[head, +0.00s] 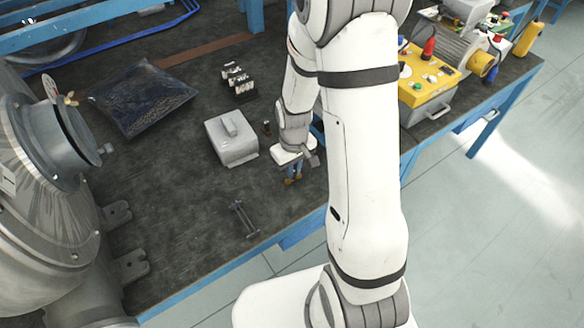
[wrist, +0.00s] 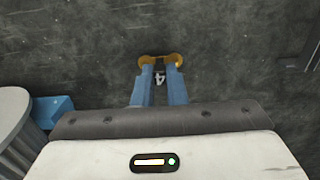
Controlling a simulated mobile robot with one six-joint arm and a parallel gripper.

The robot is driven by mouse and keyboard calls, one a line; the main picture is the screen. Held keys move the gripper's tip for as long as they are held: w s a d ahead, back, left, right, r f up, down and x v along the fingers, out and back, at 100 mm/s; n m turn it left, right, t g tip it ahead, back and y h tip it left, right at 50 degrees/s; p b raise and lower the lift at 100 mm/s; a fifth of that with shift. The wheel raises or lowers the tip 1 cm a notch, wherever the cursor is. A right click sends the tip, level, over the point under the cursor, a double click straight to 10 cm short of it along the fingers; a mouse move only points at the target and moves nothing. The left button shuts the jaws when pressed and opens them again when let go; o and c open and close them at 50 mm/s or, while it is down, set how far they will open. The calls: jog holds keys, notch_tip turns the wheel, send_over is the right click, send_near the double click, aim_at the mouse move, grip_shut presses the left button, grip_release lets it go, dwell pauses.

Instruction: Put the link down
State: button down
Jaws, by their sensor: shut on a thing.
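My gripper (head: 292,180) is low over the dark bench top near its front edge, just right of a grey box. In the wrist view its two blue fingers with orange-gold tips (wrist: 160,60) are close together, shut on a small dark piece, which I take to be the link (wrist: 160,77). A pale mark like a "4" shows on or just behind it. Most of the piece is hidden by the fingers and blends with the bench. I cannot tell whether it touches the bench.
A grey box with a raised handle (head: 232,140) stands left of my gripper, a small dark cylinder (head: 267,128) between. A grey metal bar-shaped piece (head: 243,218) lies front left. Behind are a dark bag (head: 142,98) and several metal pieces (head: 238,78). A large housing fills the left.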

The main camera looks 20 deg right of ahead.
jog(key=shift+f+b, duration=0.3)
jog(key=c, duration=1.5)
grip_release()
jog(key=shift+r+p, duration=0.45)
jog(key=shift+r, duration=0.15)
notch_tip(320, 180, up, 11)
jog(key=s+r+m+t, duration=0.1)
jog(key=s+r, duration=0.2)
jog(key=s, duration=0.1)
jog(key=s+r+m, duration=0.1)
jog(key=s+r, duration=0.3)
jog(key=s, duration=0.1)
jog(key=s+r+m+t, duration=0.1)
jog(key=s+r, duration=0.3)
jog(key=s, duration=0.1)
jog(key=shift+a+r+m+t, duration=0.1)
jog(key=shift+r+m+t, duration=0.05)
jog(key=shift+m+t, duration=0.15)
